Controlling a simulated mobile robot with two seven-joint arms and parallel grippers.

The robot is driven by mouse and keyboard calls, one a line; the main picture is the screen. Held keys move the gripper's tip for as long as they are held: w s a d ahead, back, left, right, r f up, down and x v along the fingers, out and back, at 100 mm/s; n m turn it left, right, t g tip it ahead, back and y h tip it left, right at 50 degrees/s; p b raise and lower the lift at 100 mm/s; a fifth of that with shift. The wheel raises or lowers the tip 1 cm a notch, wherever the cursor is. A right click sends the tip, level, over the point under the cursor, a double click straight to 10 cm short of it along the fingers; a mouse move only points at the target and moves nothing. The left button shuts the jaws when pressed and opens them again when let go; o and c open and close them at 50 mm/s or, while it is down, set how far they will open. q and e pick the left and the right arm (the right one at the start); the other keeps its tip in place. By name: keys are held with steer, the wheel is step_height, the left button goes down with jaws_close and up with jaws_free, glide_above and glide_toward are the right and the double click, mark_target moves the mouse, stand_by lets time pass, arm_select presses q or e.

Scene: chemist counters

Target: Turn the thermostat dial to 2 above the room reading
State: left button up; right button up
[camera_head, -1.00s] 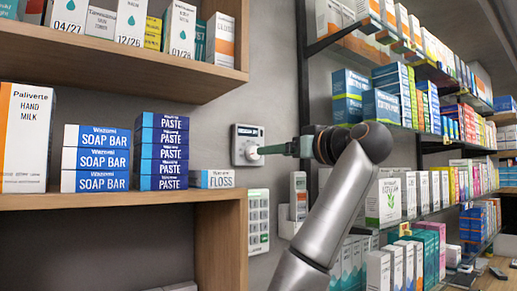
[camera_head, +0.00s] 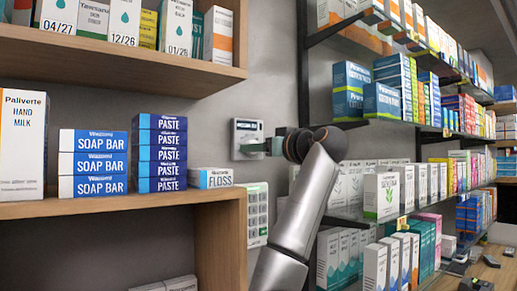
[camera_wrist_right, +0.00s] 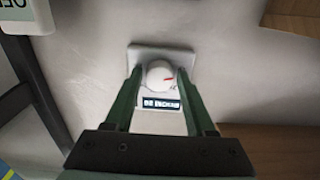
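The thermostat (camera_head: 246,137) is a pale square plate on the grey wall, with a small dark display at its top. In the right wrist view its round white dial (camera_wrist_right: 160,74) carries a red pointer mark, and the lit display (camera_wrist_right: 160,104) appears turned over; I cannot read its digits surely. My right gripper (camera_head: 268,147) is at the thermostat and partly covers the dial in the head view. In the right wrist view its two green fingers (camera_wrist_right: 159,76) stand apart, one on each side of the dial, with narrow gaps showing. My left gripper is not in view.
A wooden shelf (camera_head: 215,195) with soap, paste and floss boxes stands left of the thermostat. A white keypad (camera_head: 258,210) hangs on the wall below it. Stocked glass shelves (camera_head: 400,216) fill the right side, close to my right arm.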

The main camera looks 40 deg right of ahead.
jaws_close()
steer(key=shift+m, duration=0.4)
steer(key=m, duration=1.7)
steer(key=shift+r, duration=0.15)
stand_by(0.5)
steer(key=shift+o, duration=1.8)
jaws_free()
steer(key=shift+a, duration=0.1)
